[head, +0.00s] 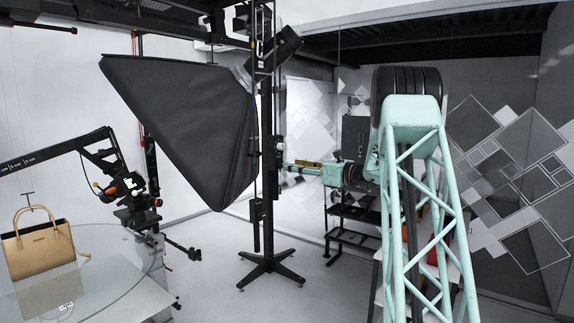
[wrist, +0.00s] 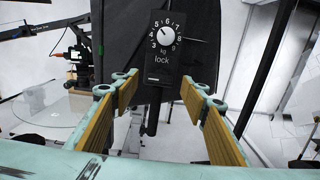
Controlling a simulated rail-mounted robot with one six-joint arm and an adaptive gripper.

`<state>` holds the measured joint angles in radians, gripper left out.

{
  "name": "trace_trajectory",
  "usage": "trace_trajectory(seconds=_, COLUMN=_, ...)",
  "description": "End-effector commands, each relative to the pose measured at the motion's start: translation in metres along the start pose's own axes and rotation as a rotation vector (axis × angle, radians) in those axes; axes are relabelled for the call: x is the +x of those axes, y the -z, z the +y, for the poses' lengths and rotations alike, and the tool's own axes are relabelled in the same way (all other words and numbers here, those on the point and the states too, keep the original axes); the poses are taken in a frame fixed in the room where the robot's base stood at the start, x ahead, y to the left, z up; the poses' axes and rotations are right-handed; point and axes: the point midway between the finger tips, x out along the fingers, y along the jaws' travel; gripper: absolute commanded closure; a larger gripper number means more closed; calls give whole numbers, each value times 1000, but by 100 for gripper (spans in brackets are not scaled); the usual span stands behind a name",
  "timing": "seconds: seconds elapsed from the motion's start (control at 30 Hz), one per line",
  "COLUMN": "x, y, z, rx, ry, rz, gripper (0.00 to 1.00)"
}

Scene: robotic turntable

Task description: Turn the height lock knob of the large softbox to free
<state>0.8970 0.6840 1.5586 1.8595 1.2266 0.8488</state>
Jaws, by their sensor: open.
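The large black softbox (head: 185,115) hangs on a black stand (head: 268,225) left of my arm in the head view. In the wrist view a black lock panel (wrist: 164,69) faces me, with a round dial knob (wrist: 165,36), numbers around it and the words "kg" and "lock" below. The knob's exact setting is too small to read. My gripper (wrist: 160,92) is open and empty, its yellow-padded fingers spread on either side below the panel, apart from the knob.
A glass turntable (head: 115,270) with a tan handbag (head: 38,250) stands at the left, beside a black camera arm (head: 60,150). The stand's splayed feet (head: 268,270) rest on open floor. A dark shelf rack (head: 350,215) is behind my arm.

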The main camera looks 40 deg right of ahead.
Motion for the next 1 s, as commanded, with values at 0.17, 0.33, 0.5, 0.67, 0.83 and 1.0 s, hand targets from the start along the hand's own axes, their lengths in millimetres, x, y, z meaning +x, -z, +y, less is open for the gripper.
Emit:
trace_trajectory(seconds=0.17, x=22, y=-1, z=0, rx=0, ry=-1, rz=-1, gripper=59)
trace_trajectory(seconds=0.33, x=36, y=-1, z=0, rx=0, ry=0, rz=0, gripper=59)
trace_trajectory(seconds=0.5, x=41, y=0, z=-1, rx=0, ry=1, rz=0, gripper=59)
trace_trajectory(seconds=0.67, x=42, y=0, z=0, rx=0, ry=1, rz=0, gripper=59)
trace_trajectory(seconds=0.83, x=42, y=0, z=0, rx=0, ry=1, rz=0, gripper=60)
trace_trajectory(seconds=1.0, x=42, y=0, z=0, rx=0, ry=1, rz=0, gripper=75)
